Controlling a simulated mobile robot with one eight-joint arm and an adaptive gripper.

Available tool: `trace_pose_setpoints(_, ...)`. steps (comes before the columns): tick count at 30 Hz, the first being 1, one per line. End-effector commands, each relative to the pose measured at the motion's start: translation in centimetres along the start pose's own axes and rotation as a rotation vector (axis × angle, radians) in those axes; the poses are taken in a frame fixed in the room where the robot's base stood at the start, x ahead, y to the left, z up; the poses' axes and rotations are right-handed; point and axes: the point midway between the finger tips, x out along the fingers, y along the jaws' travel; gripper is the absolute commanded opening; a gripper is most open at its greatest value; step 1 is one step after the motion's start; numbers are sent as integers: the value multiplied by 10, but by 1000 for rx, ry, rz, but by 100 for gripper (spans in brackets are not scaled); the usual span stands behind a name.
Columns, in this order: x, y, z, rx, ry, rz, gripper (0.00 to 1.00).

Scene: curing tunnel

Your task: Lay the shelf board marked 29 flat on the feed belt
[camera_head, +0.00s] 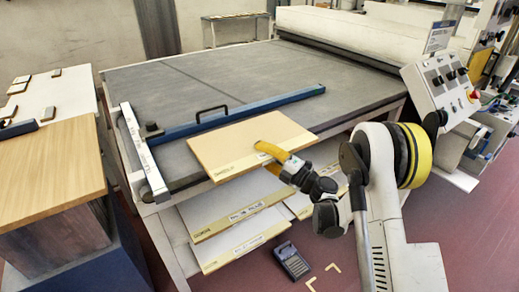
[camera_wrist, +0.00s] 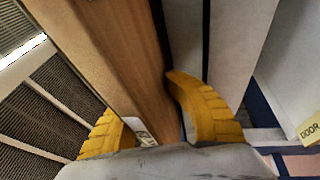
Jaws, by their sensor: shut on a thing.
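A light wooden board (camera_head: 235,142) is held at its right front part by my gripper (camera_head: 270,152). The board looks roughly level and overlaps the front edge of the grey feed belt (camera_head: 170,82) in the head view. I cannot tell whether it touches the belt. A small label shows on its front left edge, but I cannot read the number. In the wrist view the yellow fingers of my gripper (camera_wrist: 160,112) are shut on the board (camera_wrist: 122,62), one on each side. My gripper hides part of the board.
A blue bar (camera_head: 250,107) with a black handle lies across the belt, behind the board. A white rail (camera_head: 143,150) stands at the belt's left end. More boards (camera_head: 225,222) lie on shelves below. A control box (camera_head: 440,85) stands right; a dark device (camera_head: 291,260) is on the floor.

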Motion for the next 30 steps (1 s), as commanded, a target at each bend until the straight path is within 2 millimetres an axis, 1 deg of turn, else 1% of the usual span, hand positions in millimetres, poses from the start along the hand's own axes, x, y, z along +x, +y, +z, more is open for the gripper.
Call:
trace_pose_setpoints(7, -1, -4, 0, 1, 0, 1, 0)
trace_pose_setpoints(8, -1, -4, 0, 1, 0, 1, 24)
trace_pose_setpoints(9, -1, -4, 0, 1, 0, 1, 36)
trace_pose_setpoints(10, -1, -4, 0, 1, 0, 1, 38)
trace_pose_setpoints(17, -1, -5, 0, -1, 0, -1, 38)
trace_pose_setpoints(20, -4, -5, 0, -1, -1, -1, 38)
trace_pose_setpoints(23, -17, -4, 1, -1, -3, 0, 38)
trace_pose_setpoints(30, -58, -4, 1, 0, -3, 0, 38)
